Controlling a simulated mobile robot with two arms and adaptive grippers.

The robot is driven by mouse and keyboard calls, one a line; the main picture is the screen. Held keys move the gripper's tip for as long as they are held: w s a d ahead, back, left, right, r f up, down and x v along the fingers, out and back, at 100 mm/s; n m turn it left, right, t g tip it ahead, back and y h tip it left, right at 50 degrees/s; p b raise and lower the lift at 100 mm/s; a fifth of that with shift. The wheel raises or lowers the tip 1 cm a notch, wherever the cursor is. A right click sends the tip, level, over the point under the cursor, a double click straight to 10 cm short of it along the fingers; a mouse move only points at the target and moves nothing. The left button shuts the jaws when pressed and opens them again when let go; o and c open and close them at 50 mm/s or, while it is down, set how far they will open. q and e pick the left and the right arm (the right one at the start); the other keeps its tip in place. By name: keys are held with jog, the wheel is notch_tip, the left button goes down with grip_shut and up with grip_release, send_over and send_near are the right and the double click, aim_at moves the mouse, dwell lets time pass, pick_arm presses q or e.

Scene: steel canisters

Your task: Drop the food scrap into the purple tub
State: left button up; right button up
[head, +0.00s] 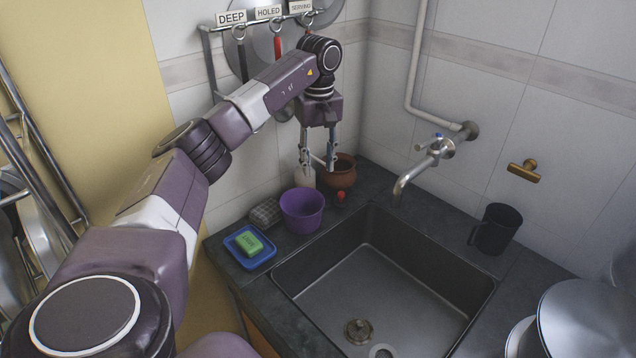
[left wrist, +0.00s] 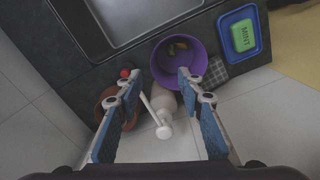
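The purple tub (head: 302,212) stands on the dark counter at the back left corner of the sink. It also shows in the left wrist view (left wrist: 203,62). A small yellow-brown piece, which looks like the food scrap (left wrist: 178,48), lies inside the tub in the left wrist view; the tub's wall hides it in the head view. My left gripper (head: 318,162) is above and behind the tub, pointing down. Its fingers (left wrist: 160,76) are spread apart with nothing held between them. My right gripper is not in view.
A pale pump bottle (head: 305,176) and a brown pot (head: 340,172) stand below my left gripper, near the wall. A blue tray (head: 238,255) with green soap (head: 249,244) is left of the tub. The sink (head: 380,275) is empty; a dark mug (head: 496,229) stands right.

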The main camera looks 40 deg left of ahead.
pick_arm(q)
jog(key=shift+r, duration=1.4)
